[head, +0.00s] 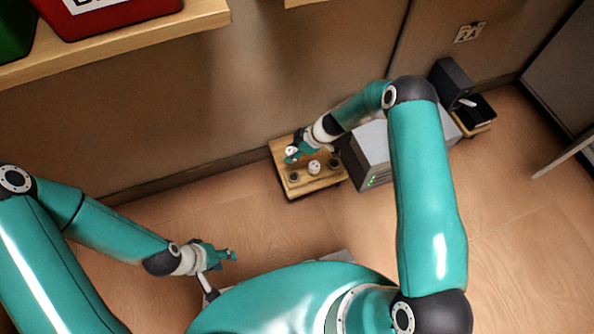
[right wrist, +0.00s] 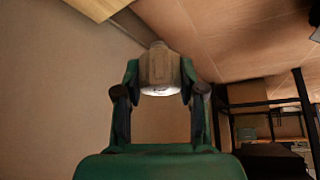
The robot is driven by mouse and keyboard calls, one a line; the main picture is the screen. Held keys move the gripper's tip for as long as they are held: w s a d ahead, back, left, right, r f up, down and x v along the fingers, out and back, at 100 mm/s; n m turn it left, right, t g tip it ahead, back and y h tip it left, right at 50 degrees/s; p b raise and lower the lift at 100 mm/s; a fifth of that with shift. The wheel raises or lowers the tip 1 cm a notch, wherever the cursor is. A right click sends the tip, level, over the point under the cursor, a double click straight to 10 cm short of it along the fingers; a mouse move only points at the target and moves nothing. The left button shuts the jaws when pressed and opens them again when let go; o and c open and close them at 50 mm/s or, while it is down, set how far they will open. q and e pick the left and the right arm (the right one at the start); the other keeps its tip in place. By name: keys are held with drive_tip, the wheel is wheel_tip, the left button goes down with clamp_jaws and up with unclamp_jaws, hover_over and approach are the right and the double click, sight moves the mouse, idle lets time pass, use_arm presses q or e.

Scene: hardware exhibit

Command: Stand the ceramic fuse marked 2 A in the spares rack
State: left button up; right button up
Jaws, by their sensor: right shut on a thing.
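My right gripper (head: 294,152) is shut on a pale ceramic fuse (head: 291,149), above the back left part of a small wooden rack (head: 311,187). In the right wrist view the fuse (right wrist: 160,68) sits between the two fingers, with a white end towards the camera. A dark mark on that end is too small to read. Another white fuse (head: 314,167) stands in the rack, and dark round sockets show in the rack's front. The gripper hides part of the rack. My left gripper (head: 228,254) is low at the left, apart from the rack; its jaw opening is unclear.
A grey box with green lights (head: 374,181) stands right of the rack. Beyond it is a black tray (head: 482,110) on a wooden base. A plate marked 2A (head: 469,32) is on the wall above. A wooden shelf (head: 120,43) juts out at upper left. Floor left of the rack is clear.

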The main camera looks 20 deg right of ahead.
drive_tip(key=n+b, duration=0.1)
hover_over(289, 176)
drive_tip(key=d, duration=0.2)
wheel_tip(289, 176, down, 5)
drive_tip(key=shift+g+y, duration=0.3)
drive_tip(key=shift+s+a+f+b, duration=0.15)
drive_tip(key=shift+f+b, duration=0.3)
drive_tip(key=shift+f, duration=0.6)
drive_tip(key=shift+s+f+b, duration=0.2)
drive_tip(key=shift+f+b, duration=0.25)
drive_tip(key=shift+f, duration=0.55)
drive_tip(key=shift+f+b, duration=0.75)
drive_tip(key=shift+b, duration=0.2)
use_arm(q)
wheel_tip(289, 176, down, 6)
drive_tip(key=shift+r, duration=0.1)
drive_tip(key=shift+f+b, duration=0.4)
drive_tip(key=shift+f+b, duration=0.5)
drive_tip(key=shift+f, duration=0.05)
use_arm(e)
drive_tip(key=shift+f, duration=0.1)
use_arm(q)
drive_tip(key=shift+f+b, duration=1.95)
use_arm(e)
drive_tip(key=shift+f, duration=0.95)
drive_tip(key=o, duration=1.2)
